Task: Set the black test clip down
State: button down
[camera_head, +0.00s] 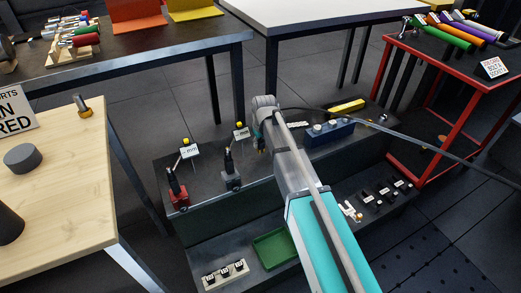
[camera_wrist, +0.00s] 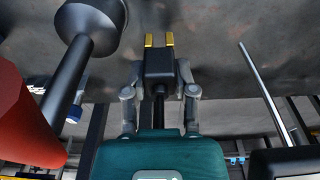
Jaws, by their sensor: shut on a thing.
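My gripper (camera_wrist: 158,80) is shut on the black test clip (camera_wrist: 160,63), a dark block with two gold prongs pointing away from the jaws. In the head view my gripper (camera_head: 262,140) is over the dark bench, between the grey-black post and the blue block, and its own links largely hide the clip. The wrist view has a dark grey surface beyond the prongs; I cannot tell whether they touch it.
On the bench (camera_head: 210,215) stand a red clamp-like part (camera_head: 178,195), a grey-black post (camera_head: 232,175) and a blue block (camera_head: 330,133) with pale knobs. A yellow piece (camera_head: 347,105) lies behind. A green tray (camera_head: 273,250) sits on the lower shelf. A cable crosses right.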

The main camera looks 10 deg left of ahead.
jog(key=shift+f+b, duration=0.8)
jog(key=shift+f, duration=0.3)
jog(key=shift+f, duration=0.2)
jog(key=shift+c, duration=2.1)
grip_release()
jog(key=shift+r, duration=0.25)
notch_tip(320, 180, up, 12)
jog(key=s+d+p, duration=0.1)
jog(key=p, duration=1.1)
jog(key=shift+s, duration=0.25)
jog(key=shift+f, duration=0.1)
